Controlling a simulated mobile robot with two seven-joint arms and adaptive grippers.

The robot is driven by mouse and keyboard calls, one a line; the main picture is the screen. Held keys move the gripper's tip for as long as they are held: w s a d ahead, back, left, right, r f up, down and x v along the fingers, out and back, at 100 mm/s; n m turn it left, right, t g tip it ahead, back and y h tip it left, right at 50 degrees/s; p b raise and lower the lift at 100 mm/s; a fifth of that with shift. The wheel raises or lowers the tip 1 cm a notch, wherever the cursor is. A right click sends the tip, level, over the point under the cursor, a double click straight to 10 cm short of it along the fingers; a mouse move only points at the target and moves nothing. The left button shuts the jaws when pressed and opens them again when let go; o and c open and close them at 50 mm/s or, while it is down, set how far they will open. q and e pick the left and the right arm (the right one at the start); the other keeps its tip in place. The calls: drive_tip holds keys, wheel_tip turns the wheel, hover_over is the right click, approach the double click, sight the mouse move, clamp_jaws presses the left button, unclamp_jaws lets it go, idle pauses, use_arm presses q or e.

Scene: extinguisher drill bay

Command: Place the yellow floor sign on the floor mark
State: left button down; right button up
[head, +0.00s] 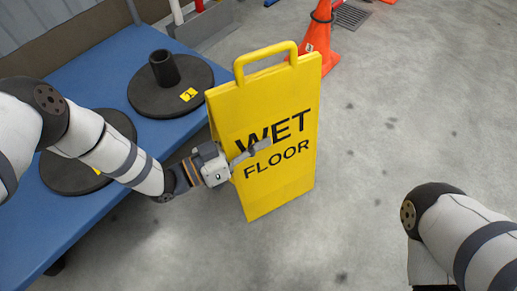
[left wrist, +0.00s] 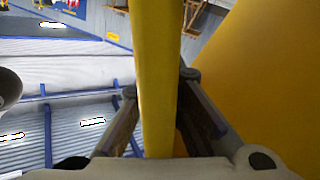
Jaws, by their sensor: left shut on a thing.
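The yellow floor sign (head: 270,185) with "WET FLOOR" on its face stands upright beside the blue table in the head view, its handle at the top. I cannot tell whether its lower edge touches the floor. My left gripper (head: 241,160) is shut on the left edge of the sign, with one finger across the lettering. In the left wrist view the edge of a yellow panel of the sign (left wrist: 155,70) runs between the fingers, and another yellow surface fills the right side. My right forearm shows at the lower right, but its gripper is out of view. I see no floor mark.
The blue table (head: 95,65) at the left bears a round black base with a post (head: 170,95) and another black disc (head: 75,180). An orange cone (head: 318,35) stands behind the sign, near a floor grate (head: 351,17). The grey floor at the right is clear.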

use_arm(q)
drive_tip(key=shift+w+d+f+b, duration=0.1)
drive_tip(key=shift+f+b, duration=0.55)
drive_tip(key=shift+f, duration=1.1)
drive_tip(key=c, duration=1.7)
unclamp_jaws()
drive_tip(key=p+v, duration=0.2)
drive_tip(key=v, duration=1)
drive_tip(key=shift+r, duration=0.1)
